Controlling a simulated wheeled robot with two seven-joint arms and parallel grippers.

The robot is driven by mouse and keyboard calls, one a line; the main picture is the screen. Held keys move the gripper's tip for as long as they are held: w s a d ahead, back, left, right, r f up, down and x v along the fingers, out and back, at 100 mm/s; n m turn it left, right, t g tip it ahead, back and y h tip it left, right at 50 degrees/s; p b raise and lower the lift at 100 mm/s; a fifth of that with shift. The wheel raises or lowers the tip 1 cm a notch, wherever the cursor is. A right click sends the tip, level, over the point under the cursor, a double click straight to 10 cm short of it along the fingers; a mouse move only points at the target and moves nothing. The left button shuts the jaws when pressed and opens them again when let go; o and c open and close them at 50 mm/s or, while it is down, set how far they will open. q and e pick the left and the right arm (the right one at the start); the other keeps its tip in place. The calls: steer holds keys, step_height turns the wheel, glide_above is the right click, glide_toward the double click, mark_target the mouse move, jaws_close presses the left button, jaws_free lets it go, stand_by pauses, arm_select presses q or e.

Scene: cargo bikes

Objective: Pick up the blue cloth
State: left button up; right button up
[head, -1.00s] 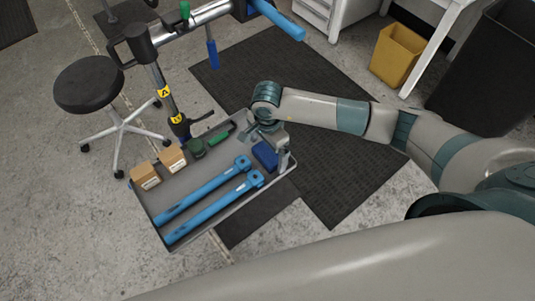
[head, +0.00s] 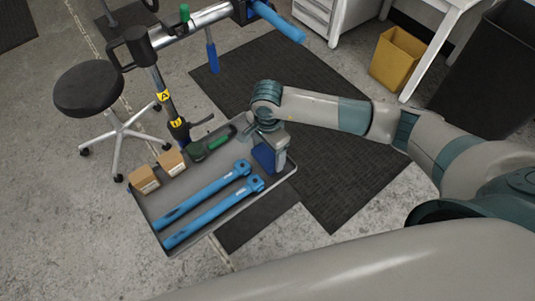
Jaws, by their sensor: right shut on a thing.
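The blue cloth (head: 263,157) is a small dark blue folded piece at the right end of the grey tray (head: 232,212). My right gripper (head: 268,152) comes down over the tray from the upper right and is shut on the cloth. The cloth sits between its fingers, tilted more upright, and is partly hidden by them. I cannot tell whether it is clear of the tray surface. My left gripper is not in view.
On the tray lie two long blue tools (head: 214,207), two small cardboard boxes (head: 144,180) and a green-handled tool (head: 218,140). A repair stand (head: 165,90) rises behind the tray. A black stool (head: 91,89) stands left, a yellow bin (head: 397,57) upper right.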

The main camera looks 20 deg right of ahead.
step_height(320, 180, up, 2)
steer(key=shift+w+r+b, duration=0.1)
steer(key=shift+r+b, duration=0.1)
steer(key=shift+b, duration=0.45)
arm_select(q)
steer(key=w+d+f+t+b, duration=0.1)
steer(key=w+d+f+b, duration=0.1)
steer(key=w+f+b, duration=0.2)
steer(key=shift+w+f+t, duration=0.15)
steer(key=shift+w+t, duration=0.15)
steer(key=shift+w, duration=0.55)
arm_select(e)
steer(key=s+d+r, duration=0.7)
steer(key=d, duration=0.2)
steer(key=shift+d, duration=0.2)
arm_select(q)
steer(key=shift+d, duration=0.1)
arm_select(e)
steer(key=shift+o, duration=0.5)
steer(key=shift+r, duration=0.1)
steer(key=w+a+r+n, duration=0.2)
steer(key=r+n, duration=0.6)
steer(key=n, duration=0.6)
steer(key=shift+a+r, duration=0.2)
steer(key=shift+a, duration=0.65)
